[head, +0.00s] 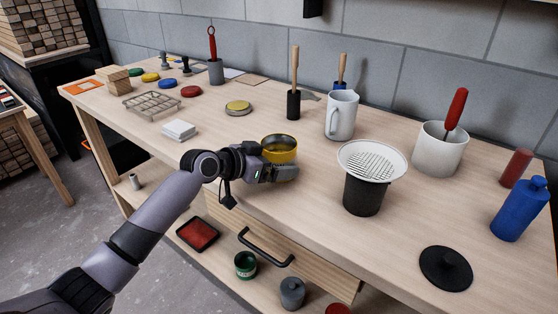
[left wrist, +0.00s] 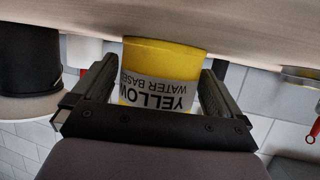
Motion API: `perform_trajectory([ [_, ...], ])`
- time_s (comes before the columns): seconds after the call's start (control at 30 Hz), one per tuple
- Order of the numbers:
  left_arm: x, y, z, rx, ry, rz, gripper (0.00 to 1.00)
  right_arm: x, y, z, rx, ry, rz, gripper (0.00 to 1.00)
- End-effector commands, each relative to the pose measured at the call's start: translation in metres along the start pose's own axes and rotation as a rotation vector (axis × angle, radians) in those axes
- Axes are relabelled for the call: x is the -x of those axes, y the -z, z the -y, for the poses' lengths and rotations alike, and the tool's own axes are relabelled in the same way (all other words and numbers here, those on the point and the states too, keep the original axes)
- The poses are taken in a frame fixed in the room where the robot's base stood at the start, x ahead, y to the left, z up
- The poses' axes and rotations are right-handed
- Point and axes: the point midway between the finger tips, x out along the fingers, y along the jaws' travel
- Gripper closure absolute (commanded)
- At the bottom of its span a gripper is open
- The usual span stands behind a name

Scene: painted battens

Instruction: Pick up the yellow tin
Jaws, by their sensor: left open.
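The yellow tin (head: 283,143) stands on the wooden workbench (head: 325,200), near its front edge. In the left wrist view the tin (left wrist: 165,62) shows upside down, with a pale label reading "YELLOW WATER BASE". My left gripper (head: 280,170) is at the near side of the tin and hides its lower part in the head view. In the left wrist view my left gripper (left wrist: 157,92) is open, with one finger on each side of the tin. A gap shows at the right finger; I cannot tell whether the left finger touches. My right gripper is not in view.
A black cup with a white perforated dish (head: 372,160) stands right of the tin. A white jug (head: 341,115) and a black-based wooden-handled tool (head: 294,100) stand behind. White tiles (head: 180,130) lie to the left. A drawer handle (head: 265,250) juts out below.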

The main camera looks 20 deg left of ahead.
Motion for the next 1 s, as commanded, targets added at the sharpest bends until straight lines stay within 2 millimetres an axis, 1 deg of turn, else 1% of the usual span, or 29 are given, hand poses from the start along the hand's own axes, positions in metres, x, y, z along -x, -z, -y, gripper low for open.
perform_trajectory([
  [0.1, 0.0, 0.0, 0.0, 0.0, 0.0, 0.0, 0.0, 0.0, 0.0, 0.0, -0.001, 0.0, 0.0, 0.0],
  [0.13, 0.0, 0.0, 0.0, 0.0, 0.0, 0.0, 0.06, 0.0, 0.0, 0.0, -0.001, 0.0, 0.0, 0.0],
  [0.17, 0.0, 0.0, 0.0, 0.0, 0.0, 0.0, 0.16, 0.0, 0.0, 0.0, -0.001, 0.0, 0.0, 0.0],
  [0.2, 0.0, 0.0, 0.0, 0.0, 0.0, -0.001, 0.29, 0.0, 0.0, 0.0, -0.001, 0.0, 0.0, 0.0],
  [0.3, 0.0, 0.0, 0.0, 0.001, 0.0, -0.001, 0.59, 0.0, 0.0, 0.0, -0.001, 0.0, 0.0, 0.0],
  [0.33, 0.001, 0.003, 0.0, 0.0, 0.001, -0.007, 0.59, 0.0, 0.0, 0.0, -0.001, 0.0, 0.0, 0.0],
  [0.73, 0.002, 0.006, 0.001, 0.0, 0.001, -0.007, 0.59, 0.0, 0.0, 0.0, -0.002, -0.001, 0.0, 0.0],
  [0.87, 0.005, 0.012, 0.001, -0.001, 0.001, -0.008, 0.59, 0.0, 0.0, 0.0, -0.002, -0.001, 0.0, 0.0],
  [1.0, 0.009, 0.023, 0.001, -0.002, 0.002, -0.009, 0.59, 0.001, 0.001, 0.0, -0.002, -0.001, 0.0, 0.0],
])
